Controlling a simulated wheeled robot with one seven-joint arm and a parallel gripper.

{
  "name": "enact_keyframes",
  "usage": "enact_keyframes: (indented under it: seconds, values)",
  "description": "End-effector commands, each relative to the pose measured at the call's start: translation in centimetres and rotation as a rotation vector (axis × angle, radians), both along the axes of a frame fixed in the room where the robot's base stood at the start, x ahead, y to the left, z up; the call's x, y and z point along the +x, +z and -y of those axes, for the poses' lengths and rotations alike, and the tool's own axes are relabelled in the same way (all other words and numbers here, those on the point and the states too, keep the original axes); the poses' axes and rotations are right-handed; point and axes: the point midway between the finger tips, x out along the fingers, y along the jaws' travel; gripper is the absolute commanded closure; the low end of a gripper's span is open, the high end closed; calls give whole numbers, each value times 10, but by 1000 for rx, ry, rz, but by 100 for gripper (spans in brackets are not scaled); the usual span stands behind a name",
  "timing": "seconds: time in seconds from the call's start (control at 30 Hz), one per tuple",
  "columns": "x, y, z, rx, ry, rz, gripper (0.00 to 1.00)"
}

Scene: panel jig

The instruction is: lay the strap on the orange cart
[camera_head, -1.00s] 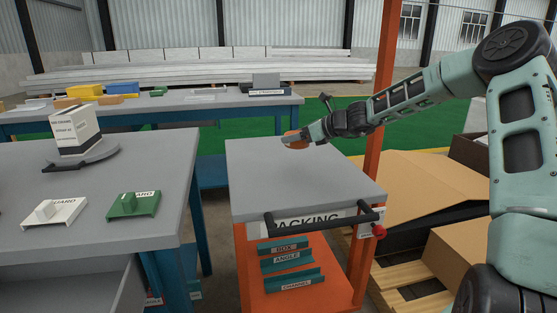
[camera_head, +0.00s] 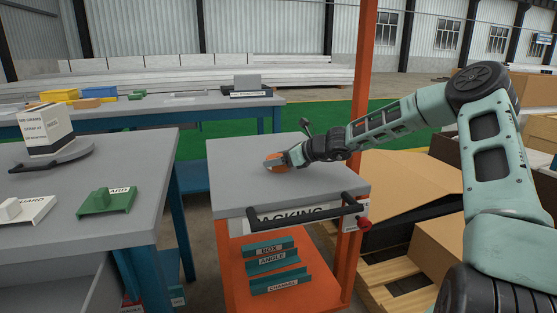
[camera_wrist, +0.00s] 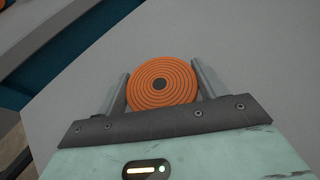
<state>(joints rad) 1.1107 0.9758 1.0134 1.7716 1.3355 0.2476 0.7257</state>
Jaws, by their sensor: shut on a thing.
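The strap (camera_wrist: 162,82) is an orange coil with a dark centre, seen face-on in the wrist view. My gripper (camera_wrist: 160,88) is shut on it, with one finger on each side of the coil. In the head view my gripper (camera_head: 278,163) is over the grey top of the orange cart (camera_head: 310,180), left of the top's middle. The strap (camera_head: 274,162) shows there as a small orange shape at the fingertips. It is low over the top; I cannot tell whether it touches. The cart top is otherwise bare.
A grey workbench (camera_head: 150,155) on the left holds a white guard, a green guard (camera_head: 107,201) and a labelled box on a round plate. A black handle (camera_head: 308,215) runs along the cart's front edge. An orange post (camera_head: 366,90) rises at its right, beside cardboard boxes (camera_head: 410,185).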

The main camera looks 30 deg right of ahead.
Motion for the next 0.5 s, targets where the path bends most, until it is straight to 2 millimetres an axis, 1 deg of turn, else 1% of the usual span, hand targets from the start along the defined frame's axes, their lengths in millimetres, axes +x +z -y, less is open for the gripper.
enact_keyframes:
  seconds: [0.03,0.07,0.1,0.4,0.5]
  values:
    - [0,-1,0,0,0,0,22]
    - [0,0,0,0,0,0,13]
    - [0,0,0,0,0,0,8]
    - [0,2,0,-1,0,0,8]
    - [-6,5,4,-1,-1,1,8]
